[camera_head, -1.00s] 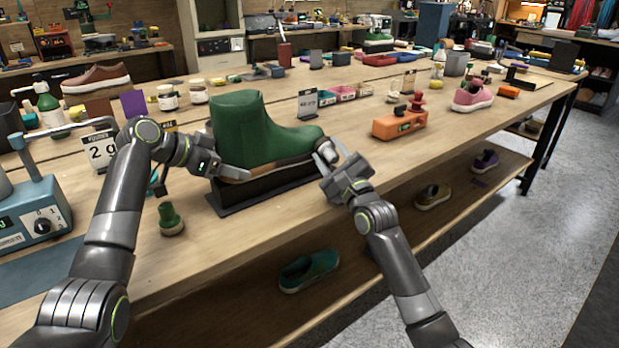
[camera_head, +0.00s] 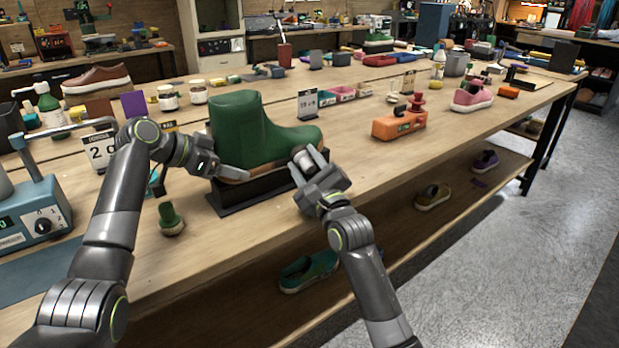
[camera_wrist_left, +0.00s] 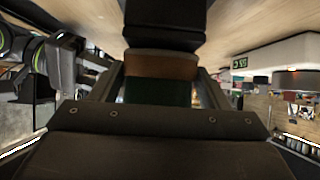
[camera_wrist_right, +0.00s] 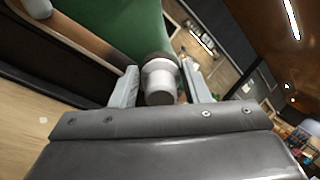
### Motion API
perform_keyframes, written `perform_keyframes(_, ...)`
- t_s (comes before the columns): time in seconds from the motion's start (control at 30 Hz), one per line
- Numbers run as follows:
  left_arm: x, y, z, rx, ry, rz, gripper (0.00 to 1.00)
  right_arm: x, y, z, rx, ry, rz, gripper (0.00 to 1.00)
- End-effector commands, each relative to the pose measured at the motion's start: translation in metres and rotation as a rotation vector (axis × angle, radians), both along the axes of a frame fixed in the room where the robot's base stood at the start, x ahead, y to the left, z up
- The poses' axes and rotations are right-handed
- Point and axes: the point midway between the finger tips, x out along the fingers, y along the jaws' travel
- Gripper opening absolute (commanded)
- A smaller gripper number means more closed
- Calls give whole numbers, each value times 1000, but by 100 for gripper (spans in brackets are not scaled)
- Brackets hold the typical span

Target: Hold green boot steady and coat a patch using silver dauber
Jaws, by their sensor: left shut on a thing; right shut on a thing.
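The green boot (camera_head: 250,130) stands upright on a black stand (camera_head: 262,190) at the table's front edge, toe to the right. My left gripper (camera_head: 240,172) is shut on the boot's heel end, low by the tan sole; in the left wrist view the green heel (camera_wrist_left: 158,92) lies between the fingers. My right gripper (camera_head: 308,165) is shut on the silver dauber (camera_head: 302,160) at the toe. In the right wrist view the dauber (camera_wrist_right: 160,82) points at the green upper (camera_wrist_right: 125,28), its dark tip seemingly touching the boot just above the sole.
A small green brush (camera_head: 171,218) stands on the table left of the stand. A blue-grey device (camera_head: 35,215) is at far left. An orange block (camera_head: 398,122) and a pink shoe (camera_head: 472,97) lie to the right. Table space right of the toe is clear.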

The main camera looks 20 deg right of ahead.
Motion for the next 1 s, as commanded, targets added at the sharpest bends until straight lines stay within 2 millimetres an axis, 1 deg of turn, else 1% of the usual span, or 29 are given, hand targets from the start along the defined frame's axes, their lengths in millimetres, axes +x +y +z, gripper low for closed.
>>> perform_keyframes(0.03, -4, -7, 2, -8, 2, -20, 38, 0, 5, -4, 8, 14, 6, 14)
perform_keyframes(0.27, -4, -7, 2, -8, 2, -20, 38, -3, 12, -3, 7, 13, 5, 14)
perform_keyframes(0.6, -4, -7, 2, -9, 1, -19, 38, -14, 39, -2, 7, 9, 5, 14)
perform_keyframes(0.87, -4, -7, 1, -9, 2, -17, 38, -17, 46, -1, 4, 6, 4, 14)
perform_keyframes(1.0, -4, -6, 1, -8, 2, -15, 38, -22, 57, -1, 5, 6, 4, 14)
